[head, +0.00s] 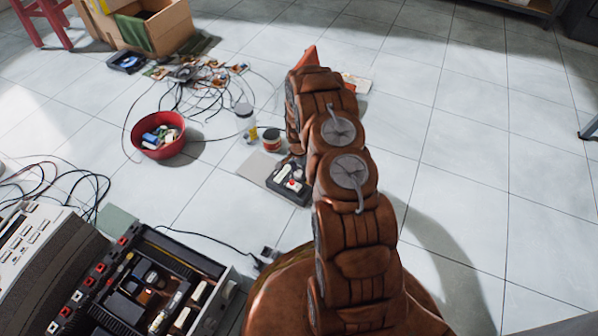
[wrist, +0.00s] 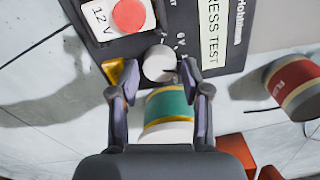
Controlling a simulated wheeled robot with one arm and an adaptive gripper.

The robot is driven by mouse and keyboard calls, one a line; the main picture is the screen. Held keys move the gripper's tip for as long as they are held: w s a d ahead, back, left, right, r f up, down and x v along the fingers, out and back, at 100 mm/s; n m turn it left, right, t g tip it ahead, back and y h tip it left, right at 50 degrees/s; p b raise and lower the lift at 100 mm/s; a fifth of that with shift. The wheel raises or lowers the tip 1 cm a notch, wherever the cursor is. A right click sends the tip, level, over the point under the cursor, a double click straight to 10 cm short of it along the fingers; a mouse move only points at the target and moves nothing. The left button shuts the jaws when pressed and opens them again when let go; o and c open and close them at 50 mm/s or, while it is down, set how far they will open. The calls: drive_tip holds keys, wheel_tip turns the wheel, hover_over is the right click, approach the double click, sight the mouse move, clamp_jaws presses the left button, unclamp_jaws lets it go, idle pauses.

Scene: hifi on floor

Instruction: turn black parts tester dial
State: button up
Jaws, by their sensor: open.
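The black parts tester (head: 290,181) sits on the floor in the head view, partly hidden by my arm. In the wrist view the tester (wrist: 180,20) fills the top, with a red button (wrist: 130,14) marked 12 V and a "PRESS TEST" label. A round pale grey dial (wrist: 160,63) is on its lower edge. My gripper (wrist: 158,74) is open, its fingertips on either side of the dial; whether they touch it is unclear. In the head view my arm hides the gripper.
A green-banded can (wrist: 170,105) shows between my fingers and a red FLUX can (wrist: 295,88) at right. In the head view, a red bowl (head: 158,148), a small can (head: 271,140) and tangled wires lie nearby. Floor at right is clear.

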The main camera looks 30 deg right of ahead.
sight(299, 173)
wheel_tip(299, 173, up, 11)
drive_tip(key=shift+r, duration=0.15)
idle(0.4)
idle(0.5)
